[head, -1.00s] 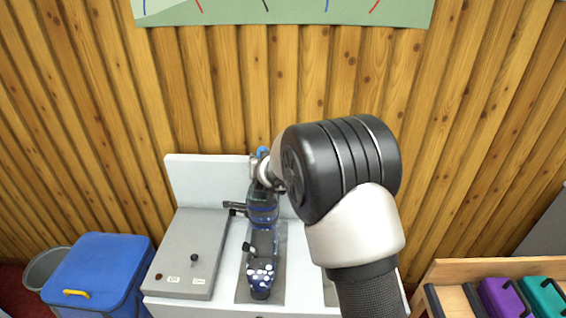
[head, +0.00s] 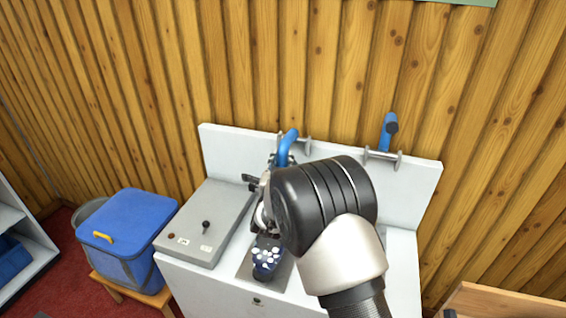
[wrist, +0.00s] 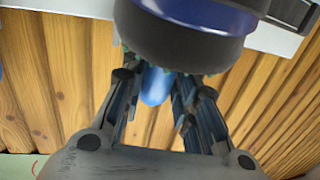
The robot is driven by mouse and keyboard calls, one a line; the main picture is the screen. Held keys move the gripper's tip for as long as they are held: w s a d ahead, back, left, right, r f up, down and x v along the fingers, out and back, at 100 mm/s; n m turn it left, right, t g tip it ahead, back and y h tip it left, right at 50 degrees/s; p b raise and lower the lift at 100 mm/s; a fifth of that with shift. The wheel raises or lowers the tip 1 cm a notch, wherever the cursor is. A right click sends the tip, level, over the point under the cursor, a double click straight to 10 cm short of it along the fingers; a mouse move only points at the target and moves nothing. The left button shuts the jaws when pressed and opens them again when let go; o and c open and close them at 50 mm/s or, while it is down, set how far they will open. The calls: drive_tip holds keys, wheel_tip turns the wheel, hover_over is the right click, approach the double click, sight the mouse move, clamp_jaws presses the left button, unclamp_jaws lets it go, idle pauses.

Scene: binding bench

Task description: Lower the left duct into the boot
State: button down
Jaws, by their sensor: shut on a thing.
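The left duct (head: 289,141) is a blue bent tube rising at the back of the white bench, above my wrist. In the wrist view a large dark rounded part with a blue band (wrist: 195,35), apparently the boot, fills the top. My gripper (wrist: 157,88) is shut on the left duct, whose blue end (wrist: 155,86) shows between the fingers. I cannot tell whether the duct is inside the boot.
A second blue duct (head: 387,130) stands upright at the back right of the bench (head: 330,145). A blue lidded bin (head: 125,222) stands on a stool further left. A wooden wall closes the back.

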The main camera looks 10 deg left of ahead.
drive_tip(key=shift+w+r, duration=0.1)
drive_tip(key=shift+r, duration=0.2)
drive_tip(key=c, duration=1.7)
unclamp_jaws()
drive_tip(key=o, duration=0.5)
drive_tip(key=shift+f, duration=0.2)
drive_tip(key=shift+c, duration=0.2)
drive_tip(key=s, duration=1.2)
drive_tip(key=shift+r, duration=0.2)
drive_tip(key=shift+c, duration=0.2)
